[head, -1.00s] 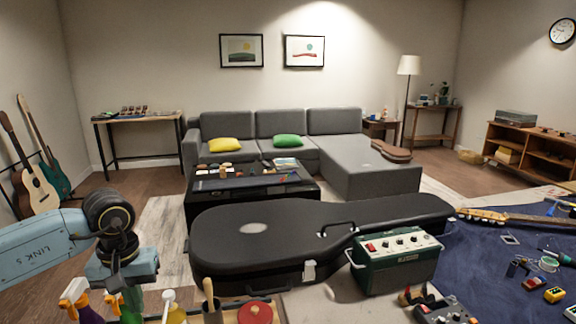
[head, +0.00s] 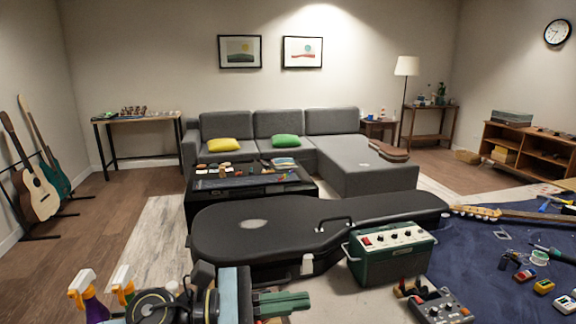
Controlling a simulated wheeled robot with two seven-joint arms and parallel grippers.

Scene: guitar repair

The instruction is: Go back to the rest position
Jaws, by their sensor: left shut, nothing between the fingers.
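My left gripper (head: 300,301) is low at the bottom edge of the head view, left of centre. Its fingers point to the right, are shut and hold nothing. It shows in front of the near side of the black guitar case (head: 290,232), with the green amplifier (head: 388,254) to its right. I cannot tell its exact height over the worktop. My right gripper is not in view.
Spray bottles (head: 84,292) stand at the bottom left, close beside my left arm. A grey pedal (head: 440,306) and several small coloured items lie on the blue mat (head: 462,262) at the right, with a guitar neck (head: 520,216) at its far side.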

